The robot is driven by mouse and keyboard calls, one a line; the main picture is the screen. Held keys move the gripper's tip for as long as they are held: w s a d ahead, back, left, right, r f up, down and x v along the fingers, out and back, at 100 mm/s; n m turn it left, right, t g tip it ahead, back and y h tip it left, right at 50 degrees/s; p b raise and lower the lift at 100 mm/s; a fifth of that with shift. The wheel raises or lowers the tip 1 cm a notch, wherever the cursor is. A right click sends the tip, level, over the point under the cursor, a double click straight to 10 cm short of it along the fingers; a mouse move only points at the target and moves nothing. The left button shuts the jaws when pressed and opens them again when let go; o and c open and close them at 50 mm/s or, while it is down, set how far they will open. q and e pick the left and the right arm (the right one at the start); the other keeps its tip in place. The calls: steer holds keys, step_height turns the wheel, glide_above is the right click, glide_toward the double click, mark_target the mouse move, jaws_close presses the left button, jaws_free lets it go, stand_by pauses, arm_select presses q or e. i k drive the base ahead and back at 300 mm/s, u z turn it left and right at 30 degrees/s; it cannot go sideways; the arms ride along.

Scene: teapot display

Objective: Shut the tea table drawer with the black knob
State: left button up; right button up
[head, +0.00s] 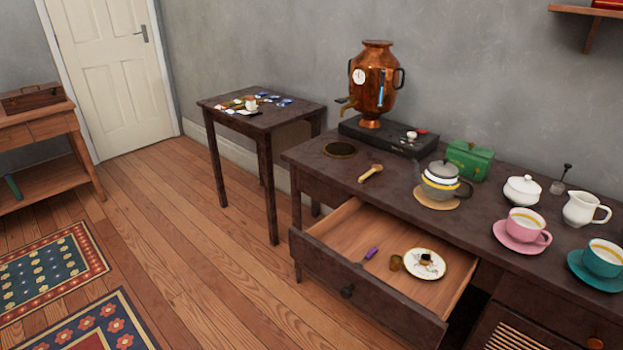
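The tea table (330,177) is dark brown wood and runs along the wall to the right edge. Its left drawer (366,284) is pulled well out toward me. A black knob (347,291) sits on the drawer front. Inside the drawer lie a white plate (435,267) with something dark on it, a small brown cup-like item (396,262) and a purple-handled utensil (371,253). A second front at the lower right has an orange-brown knob (595,343). Neither of my grippers shows in the head view.
On the tabletop stand a copper samovar (376,85), a grey teapot (440,181), a green box (469,160), a pink cup (525,225) and a teal cup (602,258). A small side table (262,121) stands behind left. The wooden floor (205,270) before the drawer is clear; rugs (50,270) lie left.

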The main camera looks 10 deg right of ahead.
mark_target(419, 310)
steer(key=z, duration=1.9)
steer(key=k, duration=1)
steer(key=u, duration=1.4)
steer(key=i, duration=1)
